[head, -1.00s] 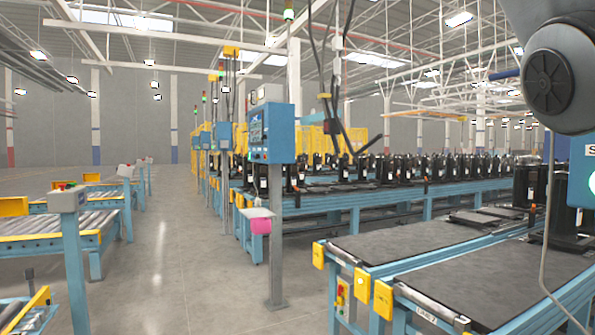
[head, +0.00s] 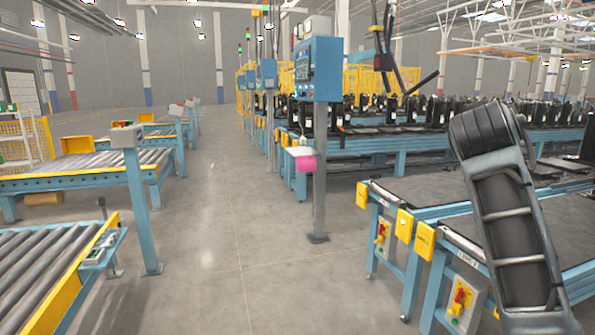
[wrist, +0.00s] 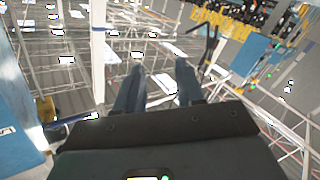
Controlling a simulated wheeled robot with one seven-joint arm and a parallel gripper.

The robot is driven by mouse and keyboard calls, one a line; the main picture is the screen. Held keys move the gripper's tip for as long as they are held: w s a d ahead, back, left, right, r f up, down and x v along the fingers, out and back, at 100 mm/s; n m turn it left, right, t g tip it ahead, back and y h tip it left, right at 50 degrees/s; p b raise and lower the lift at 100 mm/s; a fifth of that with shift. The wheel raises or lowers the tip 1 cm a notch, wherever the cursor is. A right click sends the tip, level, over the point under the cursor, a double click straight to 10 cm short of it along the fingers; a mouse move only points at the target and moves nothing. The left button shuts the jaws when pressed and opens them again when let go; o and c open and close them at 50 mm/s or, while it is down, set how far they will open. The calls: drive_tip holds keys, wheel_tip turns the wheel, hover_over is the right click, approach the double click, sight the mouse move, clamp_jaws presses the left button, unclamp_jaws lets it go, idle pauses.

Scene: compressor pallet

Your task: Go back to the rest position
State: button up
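My gripper (wrist: 160,66) shows in the wrist view with its two dark fingers apart and nothing between them. It points up toward the roof beams and lamps, clear of any object. In the head view, a dark grey part of my arm stands at the right, in front of the conveyor with the dark top (head: 440,192). I cannot make out the gripper's fingers in the head view.
A blue control box (head: 317,68) stands on a grey post beside the aisle. Roller conveyors (head: 40,270) lie at the left. Several black compressors (head: 440,112) stand on the lines behind. The grey floor aisle (head: 235,220) between is clear.

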drive_tip(key=s+a+f+n+t+y, duration=0.1)
drive_tip(key=s+a+f+y, duration=0.15)
drive_tip(key=f, duration=0.85)
drive_tip(key=s+a+f+n+y, duration=0.2)
drive_tip(key=s+a+f, duration=0.2)
drive_tip(key=f, duration=0.6)
drive_tip(key=s+a+f+y, duration=0.2)
drive_tip(key=s+a+f, duration=0.1)
drive_tip(key=s+f, duration=0.5)
drive_tip(key=s+a+f+y, duration=0.1)
drive_tip(key=s+a+f, duration=0.2)
drive_tip(key=s+f, duration=0.5)
drive_tip(key=s+a+f+y, duration=0.1)
drive_tip(key=s+a+f, duration=0.1)
drive_tip(key=s, duration=0.8)
drive_tip(key=s+a+f+y, duration=0.1)
drive_tip(key=s, duration=0.8)
drive_tip(key=s+r, duration=0.3)
drive_tip(key=s, duration=0.5)
drive_tip(key=s+r+y, duration=0.1)
drive_tip(key=s+r, duration=0.2)
drive_tip(key=s, duration=0.6)
drive_tip(key=shift+d+r+m, duration=0.15)
drive_tip(key=shift+r+m, duration=0.1)
drive_tip(key=shift+m, duration=0.05)
